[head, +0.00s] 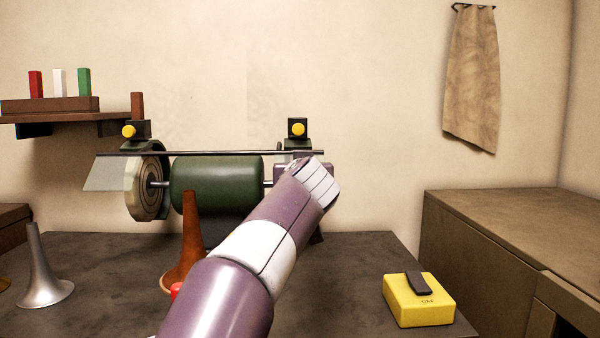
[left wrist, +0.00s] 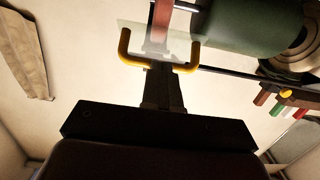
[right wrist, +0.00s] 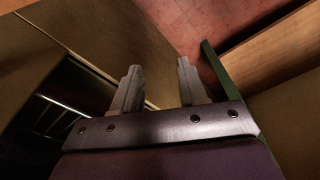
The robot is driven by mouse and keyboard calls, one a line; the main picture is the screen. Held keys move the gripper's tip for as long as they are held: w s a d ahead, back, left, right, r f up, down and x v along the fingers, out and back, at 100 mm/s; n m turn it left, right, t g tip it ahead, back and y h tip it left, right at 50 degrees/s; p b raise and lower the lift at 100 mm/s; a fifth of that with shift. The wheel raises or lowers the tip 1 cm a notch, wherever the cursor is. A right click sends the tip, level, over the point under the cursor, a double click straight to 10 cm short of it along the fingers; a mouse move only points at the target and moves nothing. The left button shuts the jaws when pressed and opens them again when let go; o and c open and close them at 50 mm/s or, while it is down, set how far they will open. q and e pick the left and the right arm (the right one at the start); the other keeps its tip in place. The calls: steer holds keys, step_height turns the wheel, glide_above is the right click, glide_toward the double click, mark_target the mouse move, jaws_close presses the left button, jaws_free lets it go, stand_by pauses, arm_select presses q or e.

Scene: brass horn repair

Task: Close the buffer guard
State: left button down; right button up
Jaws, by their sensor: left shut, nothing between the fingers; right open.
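The buffer has a dark green motor (head: 217,185) and a pale wheel (head: 145,190) at its left, with a clear slanted pane (head: 108,174) beside that wheel. Its right end is mostly hidden behind my left arm. In the left wrist view a clear guard pane (left wrist: 188,45) carries a yellow U-shaped handle (left wrist: 124,48). My left gripper (left wrist: 164,68) is shut and empty, its dark fingers overlapping the handle's crossbar; I cannot tell whether they touch. My right gripper (right wrist: 158,75) is open and empty, away from the buffer.
A dark rod (head: 210,153) runs across the top of the buffer. On the bench (head: 345,270) stand a silver bell (head: 44,275), a brown cone (head: 188,245) partly behind my arm, and a yellow box (head: 418,300). A brown cabinet (head: 500,215) is at right.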

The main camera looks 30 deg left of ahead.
arm_select(q)
steer(key=w+a+f+t+y+b, duration=0.2)
steer(key=f+b, duration=0.5)
steer(key=b, duration=0.7)
steer(key=shift+w+a+f+t, duration=0.3)
steer(key=shift+w+t, duration=0.2)
steer(key=shift+w, duration=0.6)
arm_select(e)
step_height(320, 180, down, 18)
steer(key=shift+r, duration=0.2)
arm_select(q)
steer(key=shift+s, duration=0.1)
